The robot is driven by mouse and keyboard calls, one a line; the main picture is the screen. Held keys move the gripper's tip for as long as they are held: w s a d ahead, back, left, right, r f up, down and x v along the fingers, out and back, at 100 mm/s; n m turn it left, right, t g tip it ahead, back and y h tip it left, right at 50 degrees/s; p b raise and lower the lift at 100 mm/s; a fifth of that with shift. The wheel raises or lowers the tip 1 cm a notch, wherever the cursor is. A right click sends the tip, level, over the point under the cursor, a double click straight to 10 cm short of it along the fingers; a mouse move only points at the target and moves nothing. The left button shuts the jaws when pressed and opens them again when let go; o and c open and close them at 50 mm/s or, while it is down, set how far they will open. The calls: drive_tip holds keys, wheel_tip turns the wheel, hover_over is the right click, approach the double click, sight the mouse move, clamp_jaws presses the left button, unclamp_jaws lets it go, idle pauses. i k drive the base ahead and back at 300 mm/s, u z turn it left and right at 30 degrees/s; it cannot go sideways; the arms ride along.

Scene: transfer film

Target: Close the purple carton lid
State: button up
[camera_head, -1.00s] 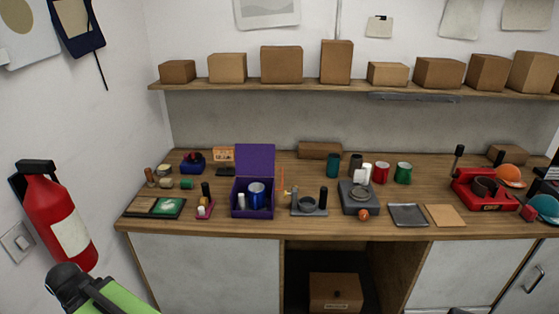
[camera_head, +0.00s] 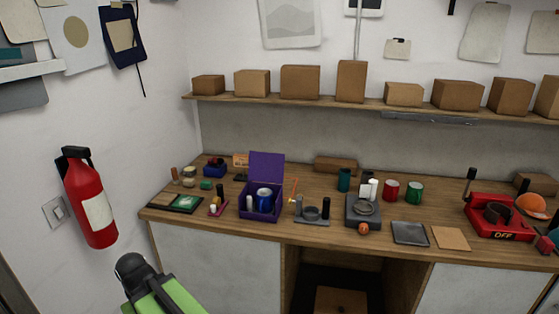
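The purple carton (camera_head: 262,216) stands on the wooden workbench, left of the middle. Its lid (camera_head: 267,168) is open and stands roughly upright along the carton's back edge. A blue can or mug (camera_head: 265,198) and a small pale cylinder (camera_head: 249,203) are inside the carton. A green and black part at the bottom left seems to be my arm, in front of and below the bench, well apart from the carton. I see no gripper fingers.
The workbench (camera_head: 205,222) is crowded. A grey stand (camera_head: 312,215) is just right of the carton; a small pink stand (camera_head: 218,207) is just left. A shelf with boxes (camera_head: 300,82) runs above. A red fire extinguisher (camera_head: 90,200) hangs on the left wall.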

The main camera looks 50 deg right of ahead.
sight(263, 167)
drive_tip(key=z, duration=1.45)
drive_tip(key=i, duration=0.7)
drive_tip(key=u, duration=0.1)
